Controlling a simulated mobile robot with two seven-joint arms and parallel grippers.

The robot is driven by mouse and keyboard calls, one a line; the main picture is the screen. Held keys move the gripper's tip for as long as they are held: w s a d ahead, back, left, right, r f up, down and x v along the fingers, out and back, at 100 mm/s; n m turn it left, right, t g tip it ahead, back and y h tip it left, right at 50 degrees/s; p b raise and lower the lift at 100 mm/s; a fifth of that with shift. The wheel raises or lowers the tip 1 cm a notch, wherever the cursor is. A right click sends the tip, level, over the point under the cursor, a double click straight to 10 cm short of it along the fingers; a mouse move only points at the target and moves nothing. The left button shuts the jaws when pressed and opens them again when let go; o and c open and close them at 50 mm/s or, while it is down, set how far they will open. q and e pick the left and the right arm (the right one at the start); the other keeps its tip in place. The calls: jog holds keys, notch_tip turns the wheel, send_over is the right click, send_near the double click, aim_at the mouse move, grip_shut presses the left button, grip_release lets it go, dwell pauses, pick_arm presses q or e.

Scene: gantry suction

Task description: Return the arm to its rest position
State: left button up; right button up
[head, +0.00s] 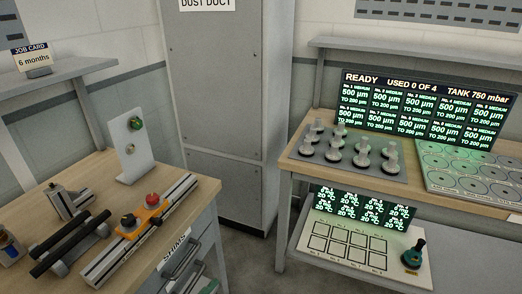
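Neither of my arms nor either of my grippers shows in the head view. I cannot see what they hold or how they are posed. The wooden bench (205,204) at the left carries a metal rail (100,263) with an orange block (146,216) on it. The block has a black knob (128,220) and a red button (152,199). An upright white panel (135,160) with a green button stands behind the rail.
A grey cabinet (215,90) stands between the benches. The right bench holds a grey plate (350,155) of several pegs, a lit display (425,105) reading READY, and a round-marked tray (460,170). A lower shelf holds a white panel (385,258) with a dark green-topped joystick (413,254). Floor shows between benches.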

pick_arm(q)
jog(key=s+a+f+n+g+y, duration=0.3)
jog(key=s+f+n, duration=0.4)
jog(key=s, duration=0.4)
jog(key=s+a+f+n+g+y, duration=0.3)
jog(key=s+a+f+n+y, duration=0.3)
jog(key=s+f, duration=0.3)
jog(key=shift+s+a+n, duration=0.8)
jog(key=shift+s+n, duration=0.1)
jog(key=shift+s, duration=0.2)
